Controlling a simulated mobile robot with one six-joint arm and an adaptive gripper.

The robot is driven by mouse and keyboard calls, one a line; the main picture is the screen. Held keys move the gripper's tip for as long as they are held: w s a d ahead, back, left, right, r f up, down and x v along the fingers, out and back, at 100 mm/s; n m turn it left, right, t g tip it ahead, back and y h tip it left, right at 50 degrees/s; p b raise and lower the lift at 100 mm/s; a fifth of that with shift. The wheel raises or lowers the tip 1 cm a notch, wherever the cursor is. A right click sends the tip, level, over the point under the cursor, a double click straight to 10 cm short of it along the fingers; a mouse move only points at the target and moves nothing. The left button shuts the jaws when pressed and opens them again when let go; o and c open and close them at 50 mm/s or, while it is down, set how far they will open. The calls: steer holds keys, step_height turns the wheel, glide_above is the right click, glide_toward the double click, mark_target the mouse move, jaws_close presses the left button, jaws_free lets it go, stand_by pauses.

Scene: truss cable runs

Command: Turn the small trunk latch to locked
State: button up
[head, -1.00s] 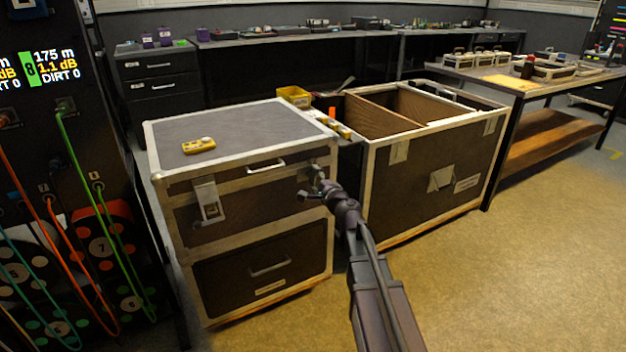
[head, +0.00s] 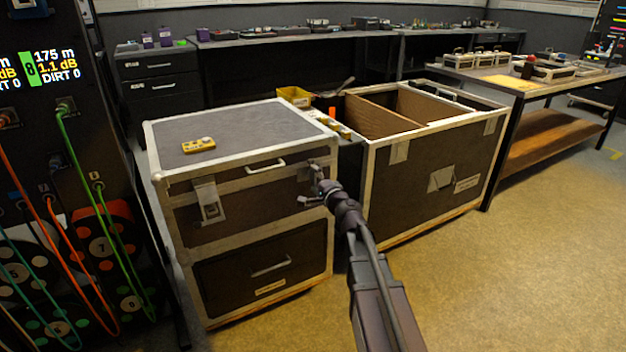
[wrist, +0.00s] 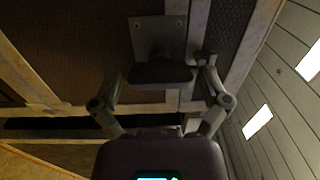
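The small trunk (head: 240,215) is the dark case with pale metal edging, its lid closed. One latch (head: 210,200) shows at the left of its front. My gripper (head: 311,188) is at the right end of the front, covering most of a second latch there. In the wrist view that latch shows as a grey plate (wrist: 158,37) with a dark handle (wrist: 160,72) below it. The fingers of my gripper (wrist: 160,78) are spread on both sides of the handle, with a gap at the left; contact at the right is unclear.
A yellow handheld device (head: 199,145) lies on the lid. A larger open trunk (head: 430,180) stands close at the right. A rack with coloured cables (head: 70,170) is at the left. Workbenches (head: 300,38) line the back. The floor (head: 540,270) at the right is clear.

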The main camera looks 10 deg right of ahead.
stand_by(0.4)
steer(key=shift+s+a+n+g+y, duration=0.3)
steer(key=shift+s+a+n+y, duration=0.1)
steer(key=shift+a+n, duration=0.2)
steer(key=s+a+f+n+g+y+p, duration=0.1)
steer(key=s+a+f+n+g+p, duration=0.1)
steer(key=s+a+f+n+g, duration=0.25)
steer(key=s+a+f+n+g+y+p, duration=0.1)
steer(key=s+a+f+n+g+p, duration=0.15)
steer(key=s+n+g, duration=0.35)
steer(key=s+d+f+n+g+h+p, duration=0.1)
steer(key=s+d+f+g+h+p, duration=0.2)
steer(key=s, duration=0.6)
steer(key=s+d+n+g+h+p, duration=0.1)
steer(key=s+d+n+g+h, duration=0.15)
steer(key=s+d+h, duration=0.45)
step_height(320, 180, up, 37)
steer(key=s+a+m+y+p, duration=0.1)
steer(key=a+p, duration=0.1)
steer(key=p, duration=3.5)
steer(key=shift+s+g+y+p, duration=0.3)
steer(key=shift+s+g, duration=0.05)
steer(key=shift+g, duration=0.05)
steer(key=shift+a+f, duration=0.1)
